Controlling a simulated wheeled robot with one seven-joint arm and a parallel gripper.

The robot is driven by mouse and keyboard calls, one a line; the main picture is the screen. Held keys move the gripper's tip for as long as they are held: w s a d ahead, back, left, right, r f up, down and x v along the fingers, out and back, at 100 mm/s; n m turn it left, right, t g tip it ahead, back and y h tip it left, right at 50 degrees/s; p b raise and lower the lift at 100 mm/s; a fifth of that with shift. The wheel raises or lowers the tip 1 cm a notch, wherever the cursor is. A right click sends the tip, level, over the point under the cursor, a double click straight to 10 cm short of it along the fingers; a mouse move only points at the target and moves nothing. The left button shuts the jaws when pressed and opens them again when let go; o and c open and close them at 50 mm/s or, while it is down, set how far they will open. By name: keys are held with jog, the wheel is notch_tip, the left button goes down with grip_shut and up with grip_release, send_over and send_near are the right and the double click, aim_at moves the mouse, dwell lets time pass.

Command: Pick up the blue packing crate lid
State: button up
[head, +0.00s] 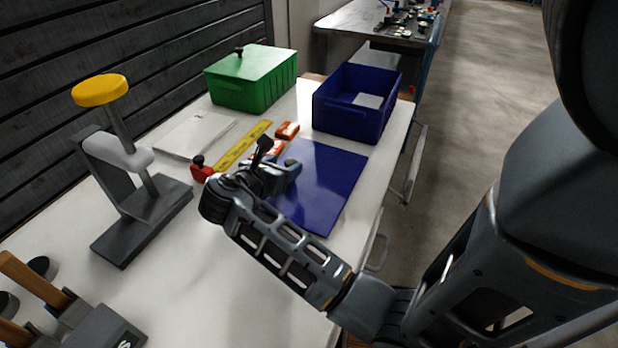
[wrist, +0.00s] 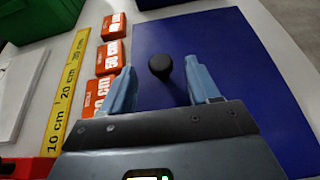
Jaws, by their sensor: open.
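The blue packing crate lid (head: 323,180) lies flat on the white table, in front of the open blue crate (head: 350,122). In the wrist view the lid (wrist: 268,95) fills the right side, and its round black knob (wrist: 160,66) stands up from it. My gripper (head: 282,168) is above the lid's left part in the head view and hides the knob there. In the wrist view my gripper (wrist: 165,88) is open, with one blue finger on each side of the knob in the picture. The knob appears a little beyond the fingertips; contact cannot be told.
Orange-red boxes (wrist: 112,58) and a yellow ruler (head: 243,145) lie left of the lid. A green lidded crate (head: 255,78) stands at the back left. A grey press with a yellow top (head: 100,90) stands at the left.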

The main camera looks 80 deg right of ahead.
jog(key=shift+x, duration=1)
grip_shut()
